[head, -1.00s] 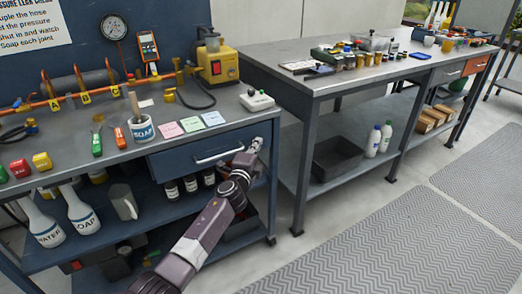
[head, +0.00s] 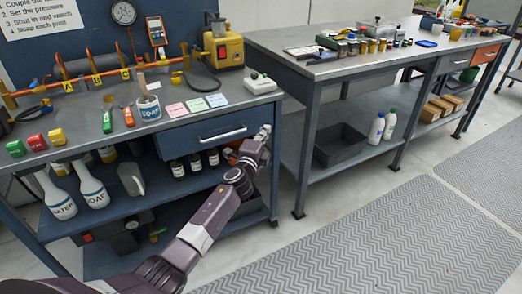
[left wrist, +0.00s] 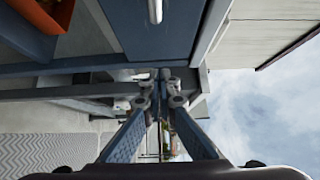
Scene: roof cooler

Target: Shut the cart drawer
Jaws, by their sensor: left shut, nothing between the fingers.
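The cart drawer (head: 205,134) is a blue front with a pale bar handle (head: 222,135), under the right part of the cart top (head: 70,150). My left gripper (head: 265,130) is shut and empty at the right end of the drawer front, just right of the handle. In the left wrist view, the drawer front (left wrist: 160,42) and handle (left wrist: 155,10) show at the top, with the shut fingertips (left wrist: 158,80) below them. Whether the fingers touch the drawer is unclear. My right gripper is out of view.
A soap pot (head: 149,108), coloured note cards (head: 196,104) and a white device (head: 259,84) stand on the cart top. Bottles (head: 93,188) stand on the shelf below. A grey workbench (head: 310,72) stands close at the right. The floor in front is clear, with a patterned mat (head: 350,235).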

